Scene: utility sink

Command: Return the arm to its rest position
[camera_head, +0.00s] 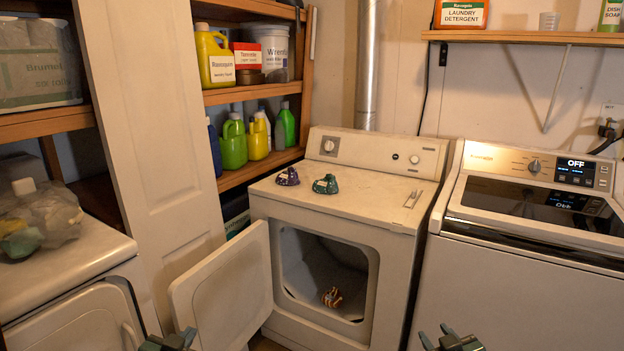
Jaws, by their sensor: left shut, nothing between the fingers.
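My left gripper (168,342) shows only in part at the bottom edge, in front of the open dryer door (226,295); it is shut and empty. My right gripper (452,341) is at the bottom edge, in front of the washer; its lower part is cut off, and I cannot tell whether it is open. The white dryer (400,240) has its door swung open to the left. A purple patterned bundle (288,177) and a green patterned one (326,184) sit on the dryer top.
A top-loading washer (520,290) with a lit "OFF" panel stands at the right. Shelves (262,170) with bottles and tubs are behind. A white counter or appliance (60,262) with a plastic bag (45,215) is at the left. The open door juts out into the free room.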

